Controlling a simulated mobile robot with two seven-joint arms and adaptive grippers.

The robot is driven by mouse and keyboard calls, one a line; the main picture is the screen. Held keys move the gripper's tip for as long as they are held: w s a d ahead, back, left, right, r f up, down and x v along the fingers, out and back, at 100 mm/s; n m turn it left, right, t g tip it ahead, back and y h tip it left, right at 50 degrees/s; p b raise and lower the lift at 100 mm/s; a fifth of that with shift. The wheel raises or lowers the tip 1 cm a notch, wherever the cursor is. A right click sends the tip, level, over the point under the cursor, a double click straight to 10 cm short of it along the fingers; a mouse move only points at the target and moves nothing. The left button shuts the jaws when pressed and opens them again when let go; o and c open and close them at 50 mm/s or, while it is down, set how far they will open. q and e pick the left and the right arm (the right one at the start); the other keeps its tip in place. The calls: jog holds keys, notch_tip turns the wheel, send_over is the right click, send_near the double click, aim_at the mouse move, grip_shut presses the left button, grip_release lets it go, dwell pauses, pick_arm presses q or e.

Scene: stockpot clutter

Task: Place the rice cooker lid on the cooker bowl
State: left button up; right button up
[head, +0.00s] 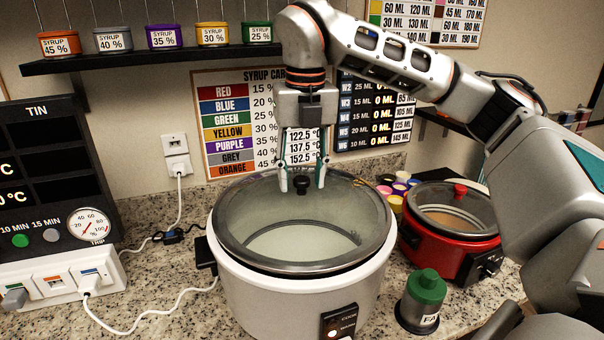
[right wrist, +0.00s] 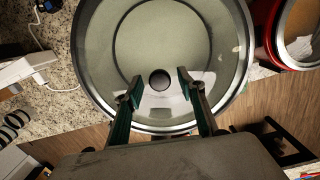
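The rice cooker lid (head: 245,215) is clear glass with a dark rim and a small black knob (head: 302,186). It lies over the top of the white cooker bowl (head: 270,300), its rim roughly following the bowl's rim. Whether it is fully seated all round is hard to tell. My right gripper (head: 302,182) points down over the lid with its two fingers apart, one on each side of the knob. In the right wrist view, gaps show between the knob (right wrist: 160,80) and both fingertips (right wrist: 159,84). My left gripper is not in view.
A red cooker (head: 450,245) with a glass lid stands close on the right. A green-capped container (head: 424,300) stands in front of it. A power strip (head: 60,280) with white cables lies left. A shelf (head: 150,58) with syrup tins hangs behind.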

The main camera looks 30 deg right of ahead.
aim_at(304, 181)
jog(key=shift+r, duration=0.15)
notch_tip(304, 181, up, 12)
jog(key=shift+s, duration=0.45)
jog(key=shift+a, duration=0.1)
dwell(0.6)
